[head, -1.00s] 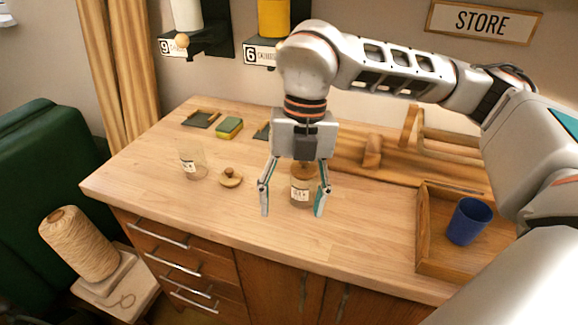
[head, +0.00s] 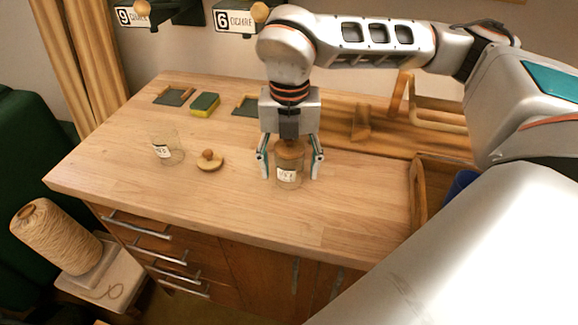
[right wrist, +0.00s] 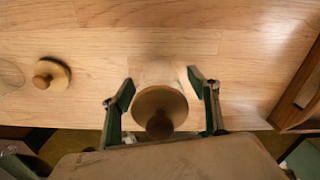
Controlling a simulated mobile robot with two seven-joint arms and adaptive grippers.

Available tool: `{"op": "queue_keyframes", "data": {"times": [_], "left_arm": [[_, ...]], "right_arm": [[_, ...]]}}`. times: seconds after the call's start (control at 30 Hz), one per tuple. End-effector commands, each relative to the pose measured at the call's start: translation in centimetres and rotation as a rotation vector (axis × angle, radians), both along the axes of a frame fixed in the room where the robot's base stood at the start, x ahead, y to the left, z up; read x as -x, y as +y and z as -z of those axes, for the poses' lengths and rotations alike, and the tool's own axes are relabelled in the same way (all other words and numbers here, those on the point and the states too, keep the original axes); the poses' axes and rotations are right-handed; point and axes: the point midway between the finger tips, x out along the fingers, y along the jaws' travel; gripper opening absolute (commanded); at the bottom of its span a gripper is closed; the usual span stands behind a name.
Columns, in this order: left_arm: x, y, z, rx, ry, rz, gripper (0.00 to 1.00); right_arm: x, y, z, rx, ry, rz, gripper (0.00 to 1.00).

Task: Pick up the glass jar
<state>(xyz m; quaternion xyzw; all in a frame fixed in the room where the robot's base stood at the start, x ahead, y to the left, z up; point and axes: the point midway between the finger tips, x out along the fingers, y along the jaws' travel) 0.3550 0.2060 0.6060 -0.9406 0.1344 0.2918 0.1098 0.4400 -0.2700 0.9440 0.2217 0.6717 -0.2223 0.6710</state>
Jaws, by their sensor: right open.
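A glass jar with a wooden knobbed lid (head: 289,150) and a white label (head: 286,176) stands upright on the wooden table. My right gripper (head: 290,177) points down over it, open, with one finger on each side of the jar. In the right wrist view the round lid (right wrist: 160,108) sits between the two fingers (right wrist: 161,82), with gaps showing on both sides. A second glass jar (head: 166,148), clear and without a lid, stands further left, with a loose wooden lid (head: 209,161) beside it. My left gripper is not in view.
A green and yellow sponge (head: 205,104) and small dark trays (head: 174,96) lie at the back. A wooden tray (head: 418,200) with a blue cup (head: 461,184) is at the right. The tabletop (head: 230,205) in front of the jars is clear.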

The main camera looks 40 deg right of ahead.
Motion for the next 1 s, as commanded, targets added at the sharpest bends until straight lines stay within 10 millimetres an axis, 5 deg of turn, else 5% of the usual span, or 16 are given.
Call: {"op": "queue_keyframes", "data": {"times": [0.33,0.5,1.0], "left_arm": [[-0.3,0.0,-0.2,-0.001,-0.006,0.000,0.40],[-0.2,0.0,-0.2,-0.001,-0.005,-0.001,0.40],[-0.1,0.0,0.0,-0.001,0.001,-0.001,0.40]], "right_arm": [[0.0,0.0,0.8,0.000,-0.001,0.000,0.57],[0.0,0.0,0.8,-0.001,-0.001,0.000,0.13],[-0.1,0.0,-0.3,0.000,-0.003,0.000,0.13]]}}
